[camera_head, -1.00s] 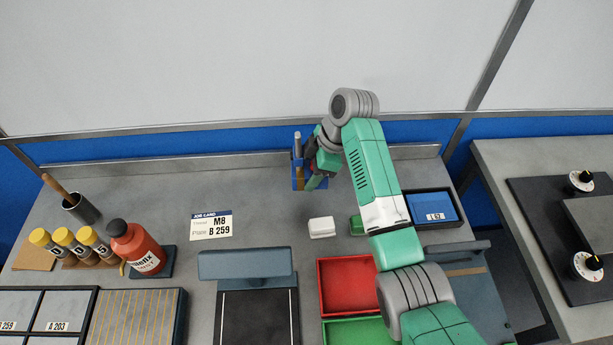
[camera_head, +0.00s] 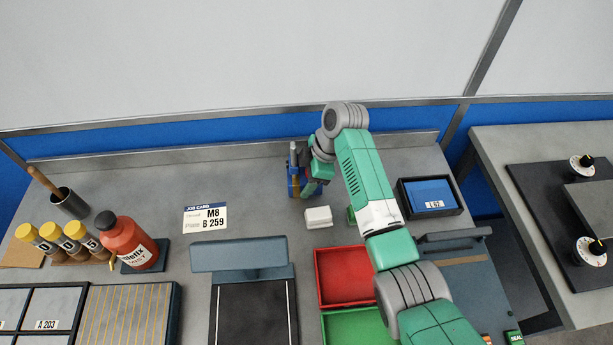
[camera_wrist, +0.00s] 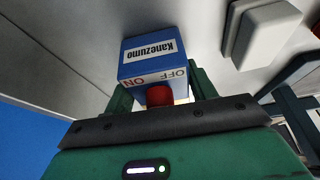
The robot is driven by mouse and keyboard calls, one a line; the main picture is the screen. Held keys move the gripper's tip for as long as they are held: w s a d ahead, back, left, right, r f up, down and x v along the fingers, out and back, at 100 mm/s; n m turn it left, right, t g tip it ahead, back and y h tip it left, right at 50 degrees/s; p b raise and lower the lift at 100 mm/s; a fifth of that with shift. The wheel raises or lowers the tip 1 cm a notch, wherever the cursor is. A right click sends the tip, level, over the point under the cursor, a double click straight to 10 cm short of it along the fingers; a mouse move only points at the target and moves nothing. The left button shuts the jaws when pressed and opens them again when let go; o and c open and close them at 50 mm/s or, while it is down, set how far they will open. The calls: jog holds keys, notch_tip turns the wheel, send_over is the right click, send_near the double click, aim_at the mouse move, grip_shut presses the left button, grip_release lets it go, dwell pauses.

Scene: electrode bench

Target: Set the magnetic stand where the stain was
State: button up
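The magnetic stand (camera_head: 292,184) is a blue block with an upright grey post, near the back of the bench in the head view. In the wrist view the stand (camera_wrist: 152,60) shows a "Kanezumo" label, ON and OFF marks and a red knob. My gripper (camera_wrist: 160,96) has its green fingers on both sides of the block and looks shut on it. In the head view my gripper (camera_head: 308,180) is at the stand's right side. I cannot tell whether the stand's base touches the bench. No stain shows on the visible bench top.
A white block (camera_head: 318,217) lies just right of and in front of the stand. A job card (camera_head: 205,218) lies to the left. A red tray (camera_head: 345,275) and a dark tray with a blue block (camera_head: 431,194) are to the right.

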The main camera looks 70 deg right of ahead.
jog(key=o, duration=0.3)
jog(key=p+v, duration=0.3)
jog(key=v, duration=0.9)
jog(key=shift+p, duration=0.3)
jog(key=shift+r, duration=0.15)
